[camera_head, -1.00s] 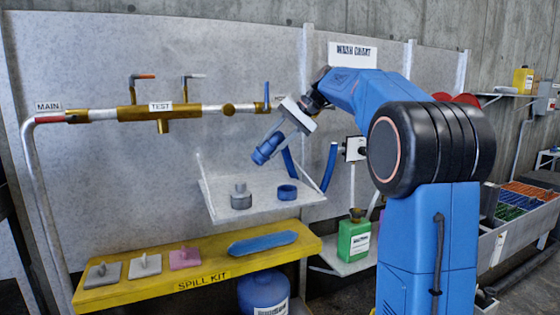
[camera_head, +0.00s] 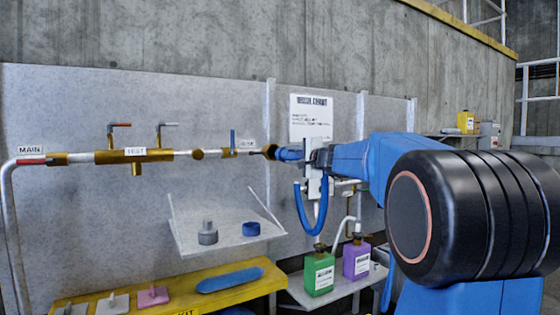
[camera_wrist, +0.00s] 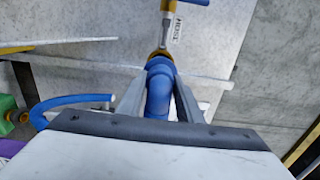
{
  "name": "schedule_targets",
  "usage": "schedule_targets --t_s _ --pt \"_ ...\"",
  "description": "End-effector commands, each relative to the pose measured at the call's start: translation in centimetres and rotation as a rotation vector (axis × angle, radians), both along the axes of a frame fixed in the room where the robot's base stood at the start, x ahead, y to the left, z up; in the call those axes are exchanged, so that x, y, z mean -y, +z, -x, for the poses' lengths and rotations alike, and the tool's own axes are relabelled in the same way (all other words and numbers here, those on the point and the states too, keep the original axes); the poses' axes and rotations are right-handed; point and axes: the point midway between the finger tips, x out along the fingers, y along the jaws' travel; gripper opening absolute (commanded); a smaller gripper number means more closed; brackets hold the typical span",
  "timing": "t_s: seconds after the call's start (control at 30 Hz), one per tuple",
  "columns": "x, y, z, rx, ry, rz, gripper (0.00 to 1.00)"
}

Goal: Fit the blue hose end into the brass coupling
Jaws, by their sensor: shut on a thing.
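The blue hose end (camera_head: 289,155) is held level between the fingers of my gripper (camera_head: 308,157), which is shut on it. It points left at the brass coupling (camera_head: 270,151) at the right end of the pipe. In the wrist view the hose end (camera_wrist: 159,92) lies between the two grey fingers (camera_wrist: 158,84), in line with the brass coupling (camera_wrist: 160,56). The two meet or nearly meet; I cannot tell how deep the hose end sits. The blue hose (camera_head: 313,228) hangs in a loop below my gripper.
The pipe carries a blue lever (camera_head: 233,139) left of the coupling. A tilted shelf (camera_head: 230,238) below holds a grey fitting (camera_head: 208,233) and a blue ring (camera_head: 251,229). Green (camera_head: 319,271) and purple (camera_head: 356,259) jugs stand lower right. A wall chart (camera_head: 312,117) hangs behind.

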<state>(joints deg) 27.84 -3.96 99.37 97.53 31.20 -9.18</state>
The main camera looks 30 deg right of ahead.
Motion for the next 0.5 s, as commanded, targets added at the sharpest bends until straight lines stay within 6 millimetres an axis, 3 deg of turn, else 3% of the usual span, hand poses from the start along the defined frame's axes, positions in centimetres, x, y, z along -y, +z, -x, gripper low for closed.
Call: schedule_targets --t_s 0.5 --pt "0.66 0.12 0.16 0.014 -0.021 0.001 0.11"
